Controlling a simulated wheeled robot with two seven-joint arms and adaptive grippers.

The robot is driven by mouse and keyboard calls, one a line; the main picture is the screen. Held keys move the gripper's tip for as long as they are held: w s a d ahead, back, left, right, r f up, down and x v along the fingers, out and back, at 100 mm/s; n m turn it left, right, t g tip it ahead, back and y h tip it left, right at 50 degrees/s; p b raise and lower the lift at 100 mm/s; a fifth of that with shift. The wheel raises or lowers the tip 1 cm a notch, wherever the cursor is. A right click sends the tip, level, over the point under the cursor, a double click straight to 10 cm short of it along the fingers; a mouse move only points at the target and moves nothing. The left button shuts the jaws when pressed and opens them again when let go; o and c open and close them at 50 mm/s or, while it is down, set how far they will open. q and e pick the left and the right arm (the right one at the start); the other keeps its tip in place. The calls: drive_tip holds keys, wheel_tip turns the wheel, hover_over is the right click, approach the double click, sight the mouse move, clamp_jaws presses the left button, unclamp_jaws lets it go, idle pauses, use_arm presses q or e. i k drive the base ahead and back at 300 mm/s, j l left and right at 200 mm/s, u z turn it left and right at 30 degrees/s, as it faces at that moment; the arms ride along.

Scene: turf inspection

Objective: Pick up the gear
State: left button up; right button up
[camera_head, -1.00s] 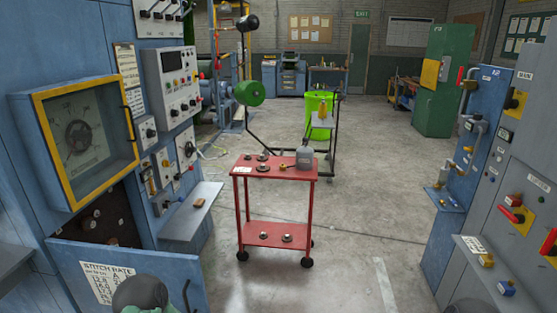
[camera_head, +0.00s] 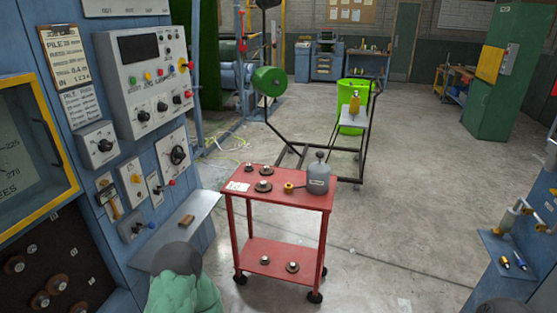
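Several small dark gear-like discs with pale centres sit on the red cart (camera_head: 290,208). On its top shelf are one at the back left (camera_head: 250,168), one at the back (camera_head: 266,171) and one in front (camera_head: 263,186). Two more, a left one (camera_head: 265,260) and a right one (camera_head: 292,267), lie on its lower shelf. Brownish gear-like wheels (camera_head: 57,284) show in the dark opening at lower left. I cannot tell which one the task means. Neither gripper is in view; a green and dark part at the bottom left seems to be my arm.
A grey oil can (camera_head: 318,178) with a yellow-tipped spout and a white card (camera_head: 238,187) share the cart top. A blue control panel with a grey ledge (camera_head: 178,230) stands at left. A blue shelf (camera_head: 505,248) juts in at right. Floor right of the cart is clear.

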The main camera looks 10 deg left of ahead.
sight(266, 171)
drive_tip(key=i+u, duration=0.4)
drive_tip(key=i+l+u, duration=0.15)
drive_tip(key=i+u, duration=0.2)
drive_tip(key=i, duration=0.15)
drive_tip(key=i+l+u, duration=0.25)
drive_tip(key=i+u, duration=0.15)
